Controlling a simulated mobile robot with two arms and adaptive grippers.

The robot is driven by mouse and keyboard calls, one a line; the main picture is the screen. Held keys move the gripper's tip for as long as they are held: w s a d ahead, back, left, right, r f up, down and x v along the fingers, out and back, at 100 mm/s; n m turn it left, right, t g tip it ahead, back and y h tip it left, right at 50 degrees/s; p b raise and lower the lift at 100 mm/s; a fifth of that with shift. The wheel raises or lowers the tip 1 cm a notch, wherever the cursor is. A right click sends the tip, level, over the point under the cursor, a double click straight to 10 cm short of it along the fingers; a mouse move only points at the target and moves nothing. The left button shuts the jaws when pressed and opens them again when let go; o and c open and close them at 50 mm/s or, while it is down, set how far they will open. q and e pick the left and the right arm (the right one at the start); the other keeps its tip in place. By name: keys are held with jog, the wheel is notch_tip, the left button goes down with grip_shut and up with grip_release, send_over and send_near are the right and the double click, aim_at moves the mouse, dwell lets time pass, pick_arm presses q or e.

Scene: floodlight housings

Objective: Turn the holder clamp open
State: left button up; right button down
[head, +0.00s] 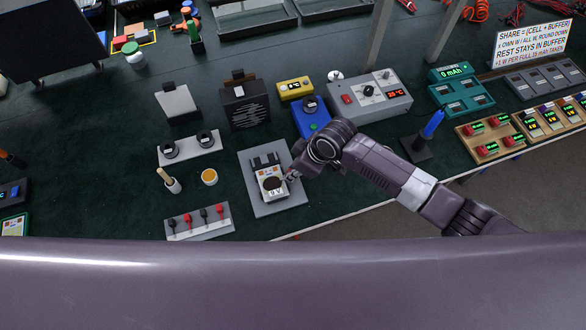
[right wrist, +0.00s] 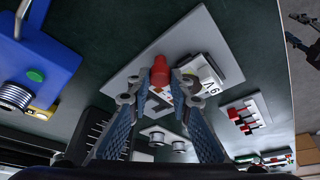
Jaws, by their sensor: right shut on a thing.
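The holder is a light grey plate (head: 292,205) on the dark green bench, carrying a white unit (head: 270,194) with a dark round face and a black forked part (head: 264,162) at its far end. My right gripper (head: 289,178) is at the right side of the white unit. In the right wrist view, its two fingers (right wrist: 160,88) are closed about a red knob (right wrist: 160,66), which seems to be the clamp's handle. The grey plate (right wrist: 213,33) shows behind it. The clamp's jaw is partly hidden, so its angle is unclear. My left gripper is out of view.
A blue device (head: 311,119) and a grey instrument box (head: 378,102) stand behind the arm.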

jog(key=shift+n, duration=0.3)
jog(key=n+g+b, duration=0.1)
jog(key=n+b, duration=0.1)
jog(key=shift+w+f+n, duration=0.1)
jog(key=shift+w+n, duration=0.05)
jog(key=shift+n, duration=0.15)
jog(key=n+g+b, duration=0.1)
jog(key=n+b, duration=0.2)
jog(key=shift+w+f+y, duration=0.1)
jog(key=shift+y, duration=0.2)
jog(key=n+g+b, duration=0.1)
jog(key=n+b, duration=0.2)
jog(key=n+g+h+b, duration=0.1)
jog(key=n+b, duration=0.2)
jog(key=n, duration=0.1)
jog(key=shift+w+a+g, duration=0.1)
jog(key=shift+w+g, duration=0.05)
jog(key=shift+g, duration=0.25)
jog(key=shift+a+r+n+g+h+b, duration=0.1)
jog(key=shift+n+g+h+b, duration=0.25)
jog(key=shift+n+b, duration=0.8)
jog(key=shift+r+n+g+h+b, duration=0.1)
jog(key=shift+n+g+h+b, duration=0.25)
jog(key=shift+n+b, duration=0.75)
jog(key=shift+n, duration=0.25)
jog(key=c, duration=1.7)
grip_release()
jog(key=shift+c, duration=0.2)
